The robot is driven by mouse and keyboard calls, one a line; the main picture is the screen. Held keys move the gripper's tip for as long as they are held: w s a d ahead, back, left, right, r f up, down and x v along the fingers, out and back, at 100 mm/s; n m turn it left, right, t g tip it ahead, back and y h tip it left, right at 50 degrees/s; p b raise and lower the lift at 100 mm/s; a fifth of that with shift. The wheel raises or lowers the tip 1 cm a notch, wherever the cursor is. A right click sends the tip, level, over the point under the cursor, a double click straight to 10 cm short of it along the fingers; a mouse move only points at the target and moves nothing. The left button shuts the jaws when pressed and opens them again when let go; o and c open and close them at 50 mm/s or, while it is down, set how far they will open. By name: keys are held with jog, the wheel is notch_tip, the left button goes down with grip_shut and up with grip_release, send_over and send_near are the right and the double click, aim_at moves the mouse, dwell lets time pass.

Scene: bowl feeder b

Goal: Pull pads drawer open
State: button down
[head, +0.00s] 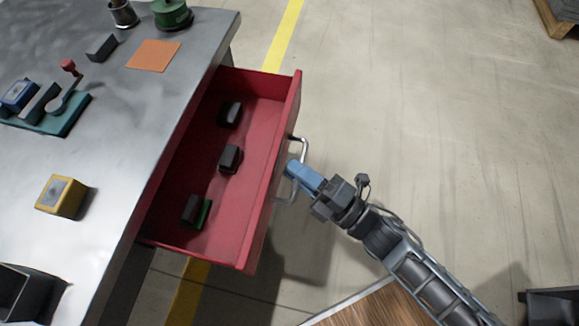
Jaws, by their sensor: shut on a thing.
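The red pads drawer (262,150) stands pulled out from under the metal workbench, with its inside in plain view. Several dark pads lie in it: one at the far end (231,114), one in the middle (230,158) and one with a green side at the near end (196,210). A silver bar handle (303,146) is on the drawer's front. My gripper (291,169) reaches in from the lower right, and its blue fingers are shut on the handle. The fingers hide the middle of the handle.
The metal workbench (120,130) fills the left. On it are a yellow box (61,197), an orange sheet (153,55), a teal fixture with a red-knobbed lever (60,118) and a green round part (171,13). Open floor (440,110) lies right of the drawer. A dark bin (552,305) is at lower right.

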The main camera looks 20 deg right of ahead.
jog(key=c, duration=1.2)
grip_release()
jog(key=shift+o, duration=0.2)
jog(key=b+v, duration=0.1)
jog(key=v, duration=0.7)
